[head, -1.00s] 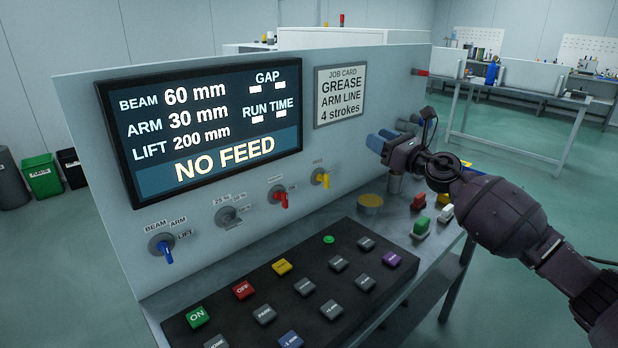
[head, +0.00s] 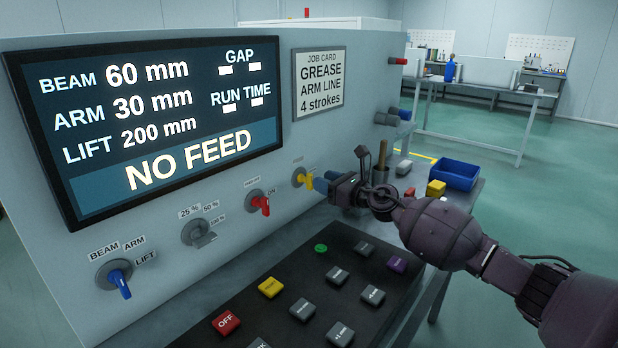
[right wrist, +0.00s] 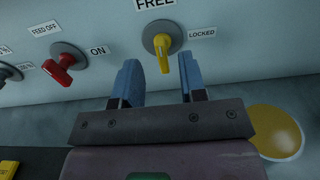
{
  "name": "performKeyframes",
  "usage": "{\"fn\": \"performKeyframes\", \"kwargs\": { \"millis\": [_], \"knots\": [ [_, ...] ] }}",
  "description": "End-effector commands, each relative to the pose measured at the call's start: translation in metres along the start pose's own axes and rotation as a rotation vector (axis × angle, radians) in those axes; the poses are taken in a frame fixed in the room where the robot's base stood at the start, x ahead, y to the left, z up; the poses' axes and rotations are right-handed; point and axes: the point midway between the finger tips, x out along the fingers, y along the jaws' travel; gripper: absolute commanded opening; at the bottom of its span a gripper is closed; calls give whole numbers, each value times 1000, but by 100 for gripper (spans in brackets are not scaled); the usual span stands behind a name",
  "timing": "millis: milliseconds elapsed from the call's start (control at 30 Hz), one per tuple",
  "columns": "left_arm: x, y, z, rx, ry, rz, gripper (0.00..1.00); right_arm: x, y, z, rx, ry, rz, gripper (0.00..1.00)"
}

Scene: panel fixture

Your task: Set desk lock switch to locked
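The desk lock switch (head: 303,179) is a yellow lever on a round grey base on the panel. In the right wrist view the yellow lever (right wrist: 163,52) hangs down, with the FREE label above it and the LOCKED label to its right. My right gripper (right wrist: 158,85) is open, its two blue fingers apart, just below and in front of the lever. The lever shows in the gap between the fingertips, and nothing is held. In the head view my right gripper (head: 325,184) is beside the switch. My left gripper is not in view.
A black keypad (head: 300,300) lies below. A yellow disc (right wrist: 275,131) is right of my gripper.

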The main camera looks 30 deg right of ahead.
Motion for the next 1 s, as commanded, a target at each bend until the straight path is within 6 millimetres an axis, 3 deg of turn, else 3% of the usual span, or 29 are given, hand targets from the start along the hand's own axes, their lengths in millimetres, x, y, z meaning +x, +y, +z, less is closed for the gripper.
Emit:
{"fn": "performKeyframes", "kwargs": {
  "millis": [400,867,1000],
  "knots": [
    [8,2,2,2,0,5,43,47,0,-2,2,2,0,38],
    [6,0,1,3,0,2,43,54,0,0,1,0,0,38],
    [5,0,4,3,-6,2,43,54,0,0,1,0,0,17]
  ]
}}
